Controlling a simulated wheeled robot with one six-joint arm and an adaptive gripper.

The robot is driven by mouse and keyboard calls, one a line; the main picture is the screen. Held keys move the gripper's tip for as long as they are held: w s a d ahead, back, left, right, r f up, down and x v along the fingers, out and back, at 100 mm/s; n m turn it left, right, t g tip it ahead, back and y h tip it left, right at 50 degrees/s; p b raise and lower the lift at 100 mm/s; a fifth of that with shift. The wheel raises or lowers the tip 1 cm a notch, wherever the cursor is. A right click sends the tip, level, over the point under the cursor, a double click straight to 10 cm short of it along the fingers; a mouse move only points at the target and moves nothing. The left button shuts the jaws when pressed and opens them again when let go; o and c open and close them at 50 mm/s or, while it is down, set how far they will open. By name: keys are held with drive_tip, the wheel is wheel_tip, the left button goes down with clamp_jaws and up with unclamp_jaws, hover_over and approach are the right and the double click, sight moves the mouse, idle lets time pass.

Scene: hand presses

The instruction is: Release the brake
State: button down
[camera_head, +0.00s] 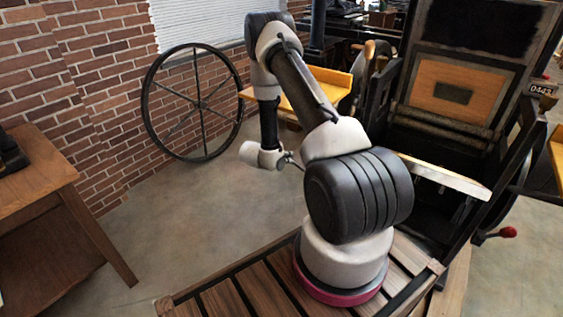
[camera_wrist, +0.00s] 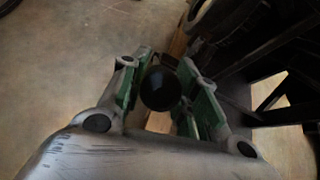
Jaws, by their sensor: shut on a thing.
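In the wrist view my gripper (camera_wrist: 166,68) has its two green-padded fingers on either side of a round black knob (camera_wrist: 160,90). It is shut on this knob, which I take to be the brake lever's end. The lever's shaft is mostly hidden behind the knob and fingers. In the head view my arm bends over and down to the left of the press (camera_head: 465,95). My gripper and the black knob are hidden there behind my own arm.
A large spoked wheel (camera_head: 148,105) stands by the brick wall. A wooden table (camera_head: 45,175) is at the left. A yellow board (camera_head: 325,88) juts out behind my arm. A red-knobbed lever (camera_head: 508,232) is at the right. The floor left of my arm is clear.

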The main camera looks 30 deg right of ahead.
drive_tip(key=shift+w+d+r, duration=0.2)
drive_tip(key=shift+d+r, duration=0.05)
drive_tip(key=shift+r, duration=0.05)
drive_tip(key=c, duration=1.1)
unclamp_jaws()
drive_tip(key=shift+s+f, duration=0.1)
drive_tip(key=shift+a, duration=0.2)
drive_tip(key=v, duration=1.1)
drive_tip(key=shift+s+a+r, duration=0.15)
drive_tip(key=shift+a+r, duration=0.05)
drive_tip(key=shift+r, duration=0.1)
